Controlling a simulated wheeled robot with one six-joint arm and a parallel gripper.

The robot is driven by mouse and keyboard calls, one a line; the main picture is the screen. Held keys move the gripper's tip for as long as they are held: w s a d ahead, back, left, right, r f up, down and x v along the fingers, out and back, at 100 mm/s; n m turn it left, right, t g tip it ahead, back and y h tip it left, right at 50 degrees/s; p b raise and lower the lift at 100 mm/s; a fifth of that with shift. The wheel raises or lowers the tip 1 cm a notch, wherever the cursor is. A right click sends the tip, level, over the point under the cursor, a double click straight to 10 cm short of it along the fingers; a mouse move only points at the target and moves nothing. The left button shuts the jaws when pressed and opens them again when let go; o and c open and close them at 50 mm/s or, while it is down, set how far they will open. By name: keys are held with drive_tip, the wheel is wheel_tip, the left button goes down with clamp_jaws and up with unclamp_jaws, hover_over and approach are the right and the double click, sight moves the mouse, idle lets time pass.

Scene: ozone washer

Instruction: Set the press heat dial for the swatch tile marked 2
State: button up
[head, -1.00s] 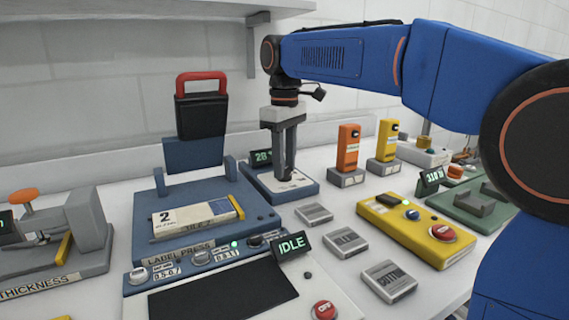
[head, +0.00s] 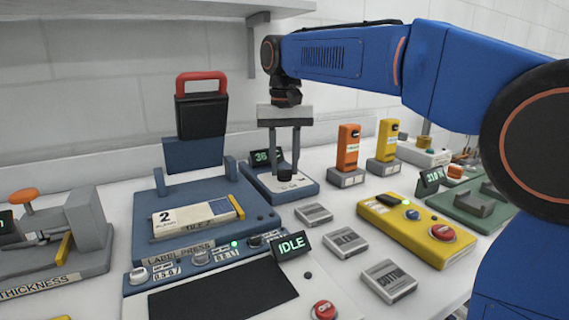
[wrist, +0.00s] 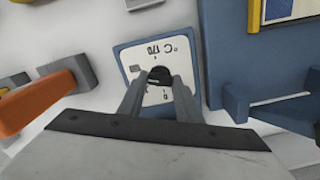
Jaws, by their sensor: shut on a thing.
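The heat dial is a small black knob (wrist: 160,73) on a white scale plate, with "°C 170" readable in the wrist view. It sits on a blue base (head: 254,178) behind and right of the label press. The knob also shows in the head view (head: 285,172). My gripper (head: 286,170) points down with one finger on each side of the knob, shut on it. A small display (head: 262,157) behind it reads about 36. The swatch tile marked 2 (head: 198,214) lies on the blue label press (head: 258,222), under its raised red-handled head (head: 202,105).
A console with an IDLE display (head: 291,246) stands in front of the press. Grey fabric cards (head: 346,241) lie to its right, beside a yellow box (head: 415,229) with a red button. Orange (head: 348,147) and yellow (head: 387,141) upright blocks stand close right of the dial.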

sight(284, 169)
drive_tip(key=shift+m, duration=0.6)
drive_tip(key=o, duration=1)
drive_tip(key=shift+o, duration=0.2)
wheel_tip(284, 169, up, 17)
drive_tip(key=shift+r, duration=0.2)
drive_tip(key=shift+s, duration=0.1)
